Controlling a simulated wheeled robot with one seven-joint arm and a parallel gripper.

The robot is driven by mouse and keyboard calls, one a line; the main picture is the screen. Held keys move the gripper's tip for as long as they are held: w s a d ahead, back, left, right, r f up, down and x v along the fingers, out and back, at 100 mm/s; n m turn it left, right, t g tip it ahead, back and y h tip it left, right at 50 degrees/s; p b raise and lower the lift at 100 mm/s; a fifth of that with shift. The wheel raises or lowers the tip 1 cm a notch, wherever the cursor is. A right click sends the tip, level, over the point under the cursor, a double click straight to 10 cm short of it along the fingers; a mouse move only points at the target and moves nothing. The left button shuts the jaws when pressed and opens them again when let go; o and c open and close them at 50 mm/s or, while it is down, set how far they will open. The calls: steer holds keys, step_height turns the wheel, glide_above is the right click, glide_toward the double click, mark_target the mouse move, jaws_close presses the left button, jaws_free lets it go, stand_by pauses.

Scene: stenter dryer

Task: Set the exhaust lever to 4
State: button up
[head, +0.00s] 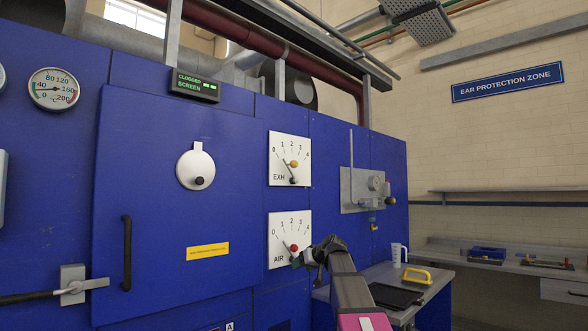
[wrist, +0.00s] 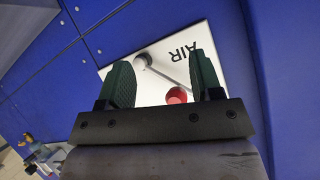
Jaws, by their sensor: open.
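The exhaust dial plate (head: 276,167), marked EXH and 0 to 4, is on the blue machine front. Below is the AIR plate (head: 278,225), with a red knob (head: 293,247). My gripper (head: 309,257) is beside the right edge of the AIR plate, below the EXH plate. In the wrist view the gripper (wrist: 164,82) is open, the AIR plate appears upside down, and the red knob (wrist: 176,96) shows between the fingers, near the right one.
A "clogged screen" display (head: 195,86) and a round white cover (head: 196,167) are left of the dials. A grey latch plate (head: 360,190) sticks out on the right. A bench with a white jug (head: 397,254) and yellow-handled tool (head: 417,275) stands below right.

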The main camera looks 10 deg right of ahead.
step_height(320, 180, up, 22)
steer(key=w+d+f+n+t+y, duration=0.1)
steer(key=d+n+t+y, duration=0.1)
steer(key=d+t, duration=0.1)
steer(key=n+t+y, duration=0.2)
glide_toward(297, 163)
steer(key=x, duration=1.1)
steer(key=shift+a, duration=0.1)
